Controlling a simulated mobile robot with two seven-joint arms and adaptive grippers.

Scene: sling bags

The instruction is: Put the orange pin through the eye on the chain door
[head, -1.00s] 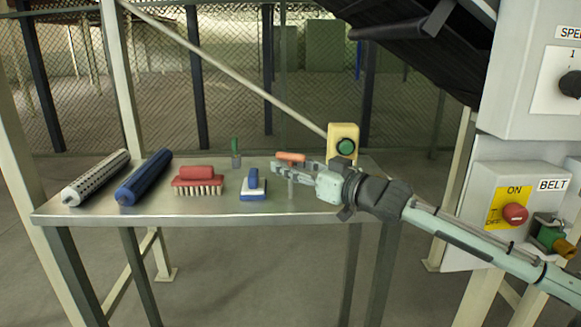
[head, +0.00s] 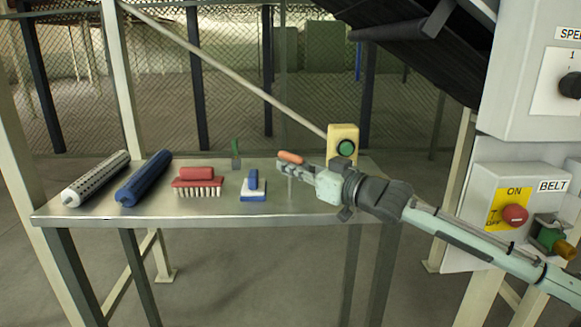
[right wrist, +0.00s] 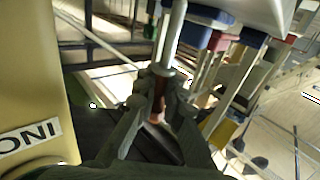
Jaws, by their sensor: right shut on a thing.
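The orange pin (head: 290,157) is at the right end of the steel table, with its orange grip lying nearly level and slightly tilted. My right gripper (head: 283,166) is shut on it. A thin grey upright piece shows just below the fingers in the head view; I cannot tell if it is the pin's shaft. In the right wrist view, my right gripper's fingers (right wrist: 155,108) are close together around a reddish-orange bit, with a metal rod rising above it. I cannot make out the chain door's eye. My left gripper is not in view.
The steel table (head: 100,212) bears a white perforated roller (head: 97,177), a blue roller (head: 145,178), a red brush (head: 197,180), a blue-and-white brush (head: 252,187) and a green-handled tool (head: 236,150). A yellow button box (head: 343,137) stands close behind my gripper. The control panel (head: 520,190) is right.

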